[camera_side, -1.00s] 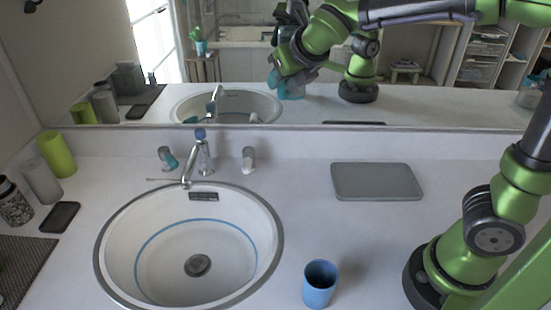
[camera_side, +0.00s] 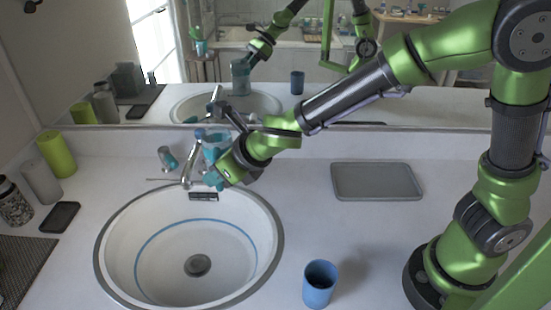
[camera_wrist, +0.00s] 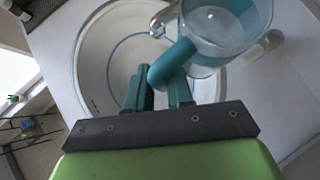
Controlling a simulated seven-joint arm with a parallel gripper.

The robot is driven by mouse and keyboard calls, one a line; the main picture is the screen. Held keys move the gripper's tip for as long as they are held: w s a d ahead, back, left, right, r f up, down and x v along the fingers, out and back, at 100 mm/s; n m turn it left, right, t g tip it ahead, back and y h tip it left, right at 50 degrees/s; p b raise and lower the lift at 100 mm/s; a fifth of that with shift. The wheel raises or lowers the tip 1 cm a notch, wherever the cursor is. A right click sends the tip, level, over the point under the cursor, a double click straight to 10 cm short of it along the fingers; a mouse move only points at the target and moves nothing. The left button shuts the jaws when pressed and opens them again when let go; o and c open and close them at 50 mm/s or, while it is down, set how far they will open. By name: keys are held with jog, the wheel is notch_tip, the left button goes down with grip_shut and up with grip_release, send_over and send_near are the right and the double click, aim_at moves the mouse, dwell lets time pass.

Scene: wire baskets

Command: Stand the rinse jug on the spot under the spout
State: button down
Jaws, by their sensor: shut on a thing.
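The rinse jug is see-through with teal parts. In the wrist view the jug (camera_wrist: 225,38) is held by its teal handle between the fingers of my gripper (camera_wrist: 158,92). In the side view the jug (camera_side: 214,146) is partly hidden by my gripper (camera_side: 213,177), beside the tap at the back rim of the sink. The chrome spout (camera_side: 187,172) reaches over the back of the round white basin (camera_side: 125,240). A blue ring line (camera_side: 137,262) runs around inside the basin. I cannot tell whether the jug's base touches anything.
A blue cup (camera_side: 319,285) stands right of the sink. A grey tray (camera_side: 376,181) lies at the back right. A green tumbler (camera_side: 57,154), a grey tumbler (camera_side: 41,182) and a jar (camera_side: 13,203) stand at left. A mirror (camera_side: 420,100) closes off the back.

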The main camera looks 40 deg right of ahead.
jog(key=s+a+f+n+g+y, duration=0.3)
jog(key=a+f+n+y, duration=0.2)
jog(key=a+f+n, duration=0.3)
jog(key=shift+g, duration=0.3)
jog(key=f, duration=1.4)
jog(key=shift+w+a, duration=0.15)
jog(key=shift+a, duration=0.15)
jog(key=shift+w+d, duration=0.95)
jog(key=shift+w, duration=0.1)
jog(key=shift+w+d, duration=0.6)
jog(key=shift+d, duration=0.05)
jog(key=w+d, duration=0.2)
jog(key=shift+w+d, duration=0.3)
jog(key=shift+d, duration=0.05)
jog(key=shift+s+a+f, duration=0.1)
jog(key=shift+a+f, duration=0.05)
jog(key=shift+f, duration=0.35)
jog(key=shift+f, duration=0.15)
